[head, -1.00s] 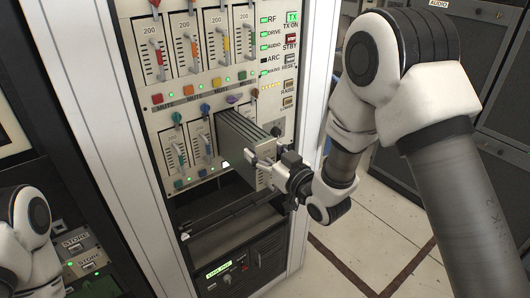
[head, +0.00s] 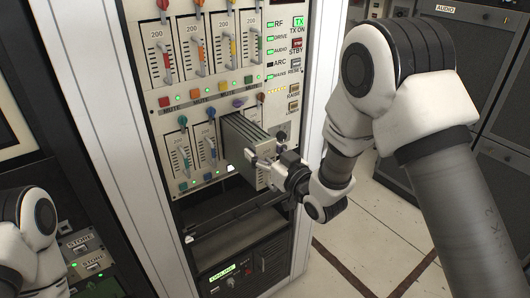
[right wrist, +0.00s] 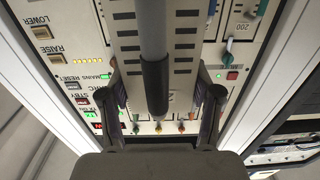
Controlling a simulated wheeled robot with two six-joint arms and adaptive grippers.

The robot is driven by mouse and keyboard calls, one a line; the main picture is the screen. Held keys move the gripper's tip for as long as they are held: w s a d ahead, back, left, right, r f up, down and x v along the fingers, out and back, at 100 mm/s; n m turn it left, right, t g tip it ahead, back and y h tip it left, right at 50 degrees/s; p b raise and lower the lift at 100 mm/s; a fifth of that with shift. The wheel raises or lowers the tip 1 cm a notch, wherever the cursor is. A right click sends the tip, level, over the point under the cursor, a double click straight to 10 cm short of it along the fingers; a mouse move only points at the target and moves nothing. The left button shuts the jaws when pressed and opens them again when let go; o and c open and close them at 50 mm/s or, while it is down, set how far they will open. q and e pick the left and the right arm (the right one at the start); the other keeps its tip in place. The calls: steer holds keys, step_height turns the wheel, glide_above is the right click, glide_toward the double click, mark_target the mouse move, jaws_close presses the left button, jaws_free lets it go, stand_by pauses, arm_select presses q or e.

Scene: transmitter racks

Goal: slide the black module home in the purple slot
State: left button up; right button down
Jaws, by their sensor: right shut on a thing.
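The module (head: 244,140), a dark grey box with a ribbed top, sits partly in the rack slot under the purple knob (head: 238,102); its front part sticks out. My right gripper (head: 266,171) is shut on the front of the module. In the right wrist view, the module's pale front (right wrist: 128,50) with a grey and black handle (right wrist: 155,85) lies between the fingers of my right gripper (right wrist: 160,98). The slot mouth is mostly hidden by the module. My left arm shows at the lower left, but its gripper is out of view.
Several modules with coloured levers (head: 196,50) fill the upper row, and two more stand left of the held one. A switch panel (head: 293,65) is on the right. A dark open bay (head: 230,215) lies below. Floor is clear at the right.

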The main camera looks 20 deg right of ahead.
steer(key=shift+x, duration=3.45)
steer(key=shift+b+x, duration=0.75)
steer(key=shift+x, duration=2.8)
steer(key=shift+r, duration=0.15)
steer(key=shift+c, duration=0.8)
jaws_free()
glide_toward(234, 128)
steer(key=w+f, duration=0.1)
steer(key=w, duration=0.1)
steer(key=w+d+f, duration=0.1)
steer(key=f, duration=0.1)
steer(key=shift+w+d, duration=0.2)
steer(key=shift+w, duration=0.2)
